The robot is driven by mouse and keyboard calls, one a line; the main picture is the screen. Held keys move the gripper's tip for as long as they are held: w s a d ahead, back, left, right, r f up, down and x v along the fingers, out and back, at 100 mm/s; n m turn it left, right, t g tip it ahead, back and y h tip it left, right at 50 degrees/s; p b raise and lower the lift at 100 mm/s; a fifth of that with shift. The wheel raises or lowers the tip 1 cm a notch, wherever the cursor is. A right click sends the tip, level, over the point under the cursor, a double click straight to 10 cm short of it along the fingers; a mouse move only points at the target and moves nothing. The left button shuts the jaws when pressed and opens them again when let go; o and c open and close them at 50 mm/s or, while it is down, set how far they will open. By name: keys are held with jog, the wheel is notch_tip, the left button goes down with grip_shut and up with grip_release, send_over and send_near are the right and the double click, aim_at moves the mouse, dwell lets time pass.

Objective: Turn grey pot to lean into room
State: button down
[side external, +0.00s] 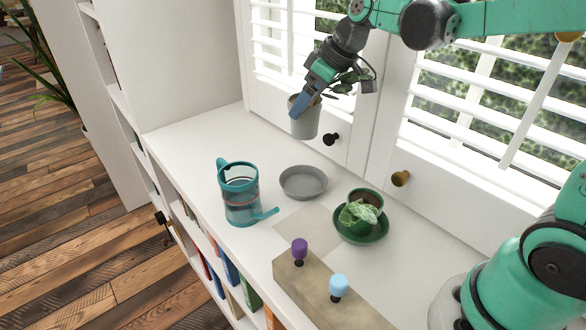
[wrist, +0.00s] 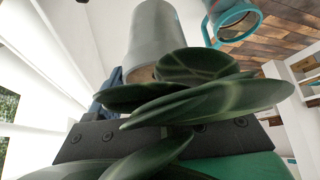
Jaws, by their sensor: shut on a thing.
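The grey pot (side external: 304,122) is held in the air above the white sill, near the shutters. My gripper (side external: 301,104) is shut on its rim. In the wrist view the grey pot (wrist: 153,40) fills the upper middle, with broad dark green leaves (wrist: 200,95) in front of its opening and over my gripper. The fingertips are mostly hidden there. In the side view leaves (side external: 350,82) stick out to the right beside my gripper. An empty grey saucer (side external: 303,182) lies on the sill below the pot.
A teal watering can (side external: 240,196) stands left of the grey saucer. A green pot (side external: 367,198) with a pale-leaved plant sits in a green saucer (side external: 341,229) to the right. A wooden block (side external: 318,290) with purple and blue knobs is in front. Shutter knobs (side external: 400,178) jut out behind.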

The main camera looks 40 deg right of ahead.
notch_tip(320, 180, up, 10)
dwell(0.7)
jog(key=shift+w, duration=0.1)
jog(key=m+h, duration=0.1)
jog(key=m, duration=0.1)
send_over(311, 137)
jog(key=w, duration=0.4)
jog(key=f, duration=0.7)
jog(key=d+f, duration=0.1)
jog(key=f, duration=0.2)
jog(key=shift+w+f, duration=0.1)
jog(key=shift+f, duration=0.2)
jog(key=f, duration=0.2)
jog(key=s+f+m, duration=0.1)
jog(key=f, duration=0.2)
jog(key=s+f+m+h, duration=0.1)
jog(key=f, duration=0.2)
jog(key=shift+s+a+f, duration=0.2)
jog(key=shift+a+f, duration=0.05)
jog(key=shift+f, duration=1.55)
grip_release()
